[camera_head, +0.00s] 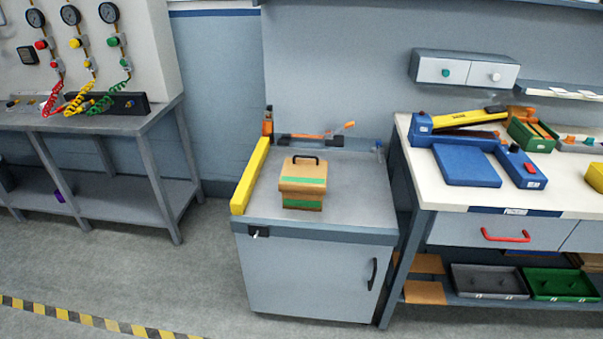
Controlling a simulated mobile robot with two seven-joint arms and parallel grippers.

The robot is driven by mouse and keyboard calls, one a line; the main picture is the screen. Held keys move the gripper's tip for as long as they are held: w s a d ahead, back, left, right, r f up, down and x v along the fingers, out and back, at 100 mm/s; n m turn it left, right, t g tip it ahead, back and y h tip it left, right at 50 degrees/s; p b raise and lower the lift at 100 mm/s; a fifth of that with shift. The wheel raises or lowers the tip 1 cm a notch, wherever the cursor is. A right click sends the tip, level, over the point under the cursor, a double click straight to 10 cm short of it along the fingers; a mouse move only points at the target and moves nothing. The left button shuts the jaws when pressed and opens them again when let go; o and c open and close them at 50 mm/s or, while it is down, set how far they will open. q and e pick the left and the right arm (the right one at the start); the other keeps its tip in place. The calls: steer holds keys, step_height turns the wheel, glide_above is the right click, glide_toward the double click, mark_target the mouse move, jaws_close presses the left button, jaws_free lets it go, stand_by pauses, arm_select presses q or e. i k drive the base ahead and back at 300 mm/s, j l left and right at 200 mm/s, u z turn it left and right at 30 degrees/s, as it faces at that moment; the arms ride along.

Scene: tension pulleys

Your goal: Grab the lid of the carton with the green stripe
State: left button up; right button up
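A brown carton (302,201) with a green stripe stands on top of a grey cabinet (355,201) in the middle of the view. Its lid (303,171) sits on top, with a black handle (305,158) on it. A green band also shows on the front of the lid. Neither of my grippers shows in the head view, so nothing is seen touching the carton.
A yellow bar (250,177) runs along the cabinet's left edge, and an orange-handled tool (312,138) lies behind the carton. A white workbench (450,190) with a blue device stands to the right. A gauge bench (120,124) stands to the left. The floor in front (180,280) is clear.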

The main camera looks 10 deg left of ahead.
mark_target(298, 175)
steer(key=i+j+z, duration=0.1)
steer(key=z, duration=0.3)
steer(key=j+z, duration=0.15)
steer(key=z, duration=0.3)
steer(key=i+j+z, duration=0.1)
steer(key=z, duration=0.3)
steer(key=j+z, duration=0.3)
steer(key=j, duration=0.25)
steer(key=j+z, duration=0.25)
steer(key=j, duration=0.3)
steer(key=j+z, duration=0.2)
steer(key=j, duration=0.85)
steer(key=k, duration=0.1)
